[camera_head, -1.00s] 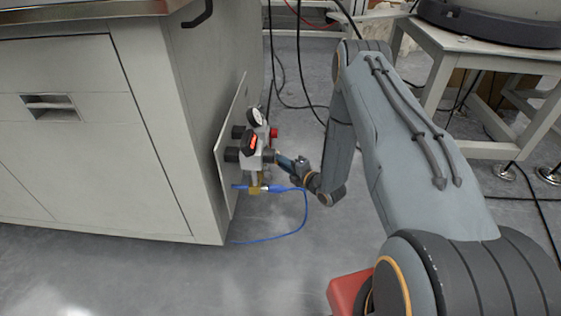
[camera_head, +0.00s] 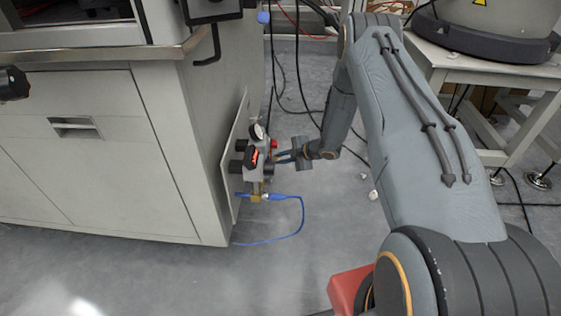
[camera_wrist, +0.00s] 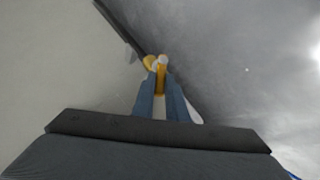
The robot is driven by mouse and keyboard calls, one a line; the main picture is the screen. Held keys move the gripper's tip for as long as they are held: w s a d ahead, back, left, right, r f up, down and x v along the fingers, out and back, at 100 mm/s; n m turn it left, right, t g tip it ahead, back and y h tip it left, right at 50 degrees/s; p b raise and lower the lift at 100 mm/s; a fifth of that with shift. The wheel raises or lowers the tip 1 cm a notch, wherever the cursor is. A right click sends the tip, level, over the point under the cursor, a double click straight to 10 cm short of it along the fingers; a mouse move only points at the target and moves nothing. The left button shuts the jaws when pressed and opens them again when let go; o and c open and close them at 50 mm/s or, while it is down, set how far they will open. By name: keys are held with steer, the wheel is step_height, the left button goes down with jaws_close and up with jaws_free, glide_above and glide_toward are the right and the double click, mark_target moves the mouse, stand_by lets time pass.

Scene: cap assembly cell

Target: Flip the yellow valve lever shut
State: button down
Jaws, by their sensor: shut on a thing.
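The yellow valve lever (camera_wrist: 160,82) shows in the wrist view between the two blue fingers of my gripper (camera_wrist: 161,88). The fingers are shut on it, one on each side. Beyond the fingertips are a rounded yellow part and a pale metal part. In the head view my gripper (camera_head: 281,157) reaches in from the right to the valve assembly (camera_head: 258,166) on the cabinet's side panel. The lever cannot be made out clearly there. The assembly carries a round gauge (camera_head: 257,132), a black and red display (camera_head: 252,157) and a brass fitting (camera_head: 257,190).
A blue hose (camera_head: 300,213) loops from the bottom of the assembly to the floor. The grey cabinet (camera_head: 95,185) stands at left. Black cables lie on the floor behind. A white table (camera_head: 450,65) stands at right. Floor in front is clear.

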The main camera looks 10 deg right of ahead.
steer(key=w+m+g+b, duration=0.1)
steer(key=g+b, duration=0.1)
steer(key=w+m+g+y+b, duration=0.1)
steer(key=g+b, duration=0.1)
steer(key=b, duration=0.1)
steer(key=w+d+r+m+g+y+b, duration=0.1)
steer(key=g+b, duration=0.1)
steer(key=b, duration=0.1)
steer(key=shift+w, duration=0.1)
stand_by(0.4)
steer(key=shift+r, duration=0.1)
steer(key=c, duration=1.8)
jaws_free()
steer(key=shift+a, duration=0.15)
steer(key=shift+o, duration=0.2)
steer(key=shift+d, duration=0.25)
steer(key=p+v, duration=0.3)
steer(key=v, duration=0.4)
steer(key=shift+d+r, duration=0.2)
steer(key=shift+r, duration=0.05)
steer(key=shift+w, duration=0.1)
